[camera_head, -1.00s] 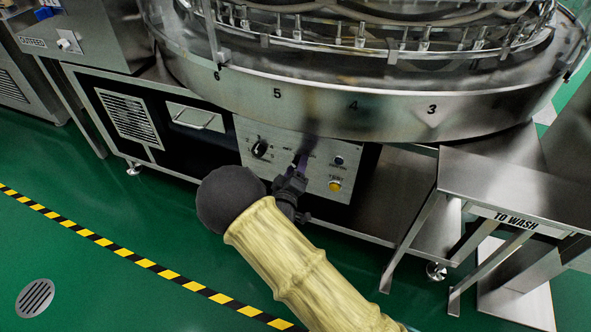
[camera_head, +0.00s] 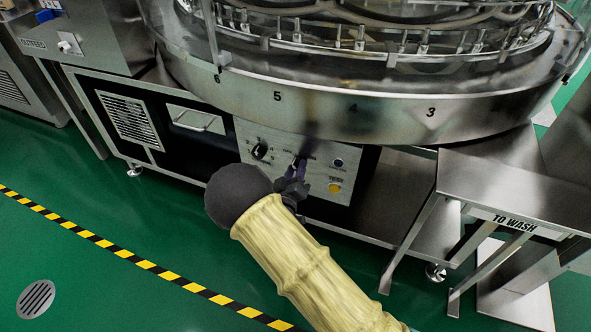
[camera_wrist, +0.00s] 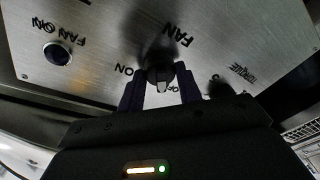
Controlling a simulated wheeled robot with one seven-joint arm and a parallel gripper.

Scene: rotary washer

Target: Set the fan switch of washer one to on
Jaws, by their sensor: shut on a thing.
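The fan switch (camera_wrist: 161,77) is a small dark knob with a pale pointer on the brushed metal control panel (camera_head: 318,188). In the wrist view the panel lettering is upside down; FAN, ON and part of OFF show around the switch. My gripper (camera_wrist: 160,86) has one dark finger on each side of the knob and is shut on it. In the head view my gripper (camera_head: 299,164) is at the middle of the panel and hides most of the switch. A round dark indicator (camera_wrist: 57,54), marked FAN ON, shows in the wrist view.
A dark selector knob (camera_head: 259,151) is left of my gripper. The washer's round metal rim (camera_head: 350,104) overhangs the panel. A steel table (camera_head: 500,185) marked TO WASH stands at right.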

